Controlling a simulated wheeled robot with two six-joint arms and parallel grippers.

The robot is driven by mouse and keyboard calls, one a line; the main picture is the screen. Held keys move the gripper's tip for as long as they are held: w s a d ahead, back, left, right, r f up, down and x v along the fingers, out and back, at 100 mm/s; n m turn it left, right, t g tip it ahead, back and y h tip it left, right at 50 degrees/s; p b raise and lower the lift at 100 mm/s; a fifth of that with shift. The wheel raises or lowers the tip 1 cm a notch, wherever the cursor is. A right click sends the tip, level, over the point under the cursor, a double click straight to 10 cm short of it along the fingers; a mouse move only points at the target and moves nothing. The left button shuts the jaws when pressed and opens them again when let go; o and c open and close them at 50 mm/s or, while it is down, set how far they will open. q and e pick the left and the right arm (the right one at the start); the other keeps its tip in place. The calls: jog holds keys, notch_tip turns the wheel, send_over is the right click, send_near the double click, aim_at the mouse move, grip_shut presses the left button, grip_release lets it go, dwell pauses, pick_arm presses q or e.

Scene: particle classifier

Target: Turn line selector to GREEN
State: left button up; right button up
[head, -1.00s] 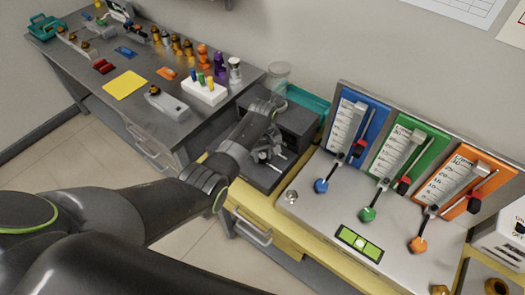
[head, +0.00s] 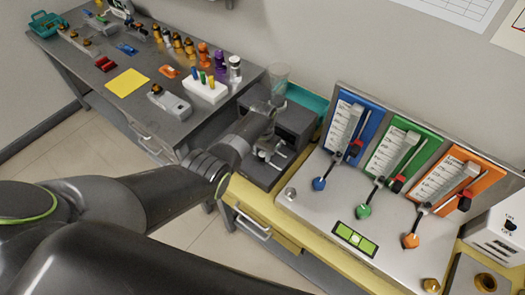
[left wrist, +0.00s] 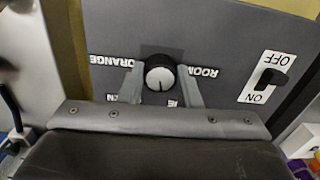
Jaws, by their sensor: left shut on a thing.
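The line selector is a round knob (left wrist: 160,76) with a black rim and a pale face, on a dark grey panel in the left wrist view. A dark mark on its face points towards the bottom of that picture. White labels surround it: ORANGE, ROOM and two partly hidden words, one ending in "EN". My left gripper (left wrist: 160,90) has a finger on each side of the knob and is shut on it. In the head view my left gripper (head: 268,154) is at the front of the dark selector box (head: 296,122); the knob is hidden there. My right gripper is not in view.
A black ON/OFF switch (left wrist: 272,78) sits beside the knob. Right of the box stands a metal panel (head: 325,208) with blue, green and orange gauges and levers. A grey bench (head: 85,85) with small parts is at the left.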

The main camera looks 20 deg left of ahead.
aim_at(263, 154)
pick_arm(q)
jog(key=m, duration=0.4)
jog(key=shift+r+m+p, duration=0.1)
jog(key=shift+m+p, duration=0.2)
jog(key=shift+p, duration=0.05)
jog(key=shift+w+m, duration=0.1)
jog(key=shift+m, duration=1.8)
jog(key=o, duration=1)
jog(key=shift+c, duration=0.2)
jog(key=shift+r+p, duration=0.4)
jog(key=shift+p, duration=0.05)
notch_tip(263, 154, up, 7)
jog(key=shift+f+p, duration=0.1)
jog(key=shift+p, duration=0.25)
notch_tip(263, 154, up, 10)
jog(key=b, duration=0.1)
jog(key=shift+f, duration=0.15)
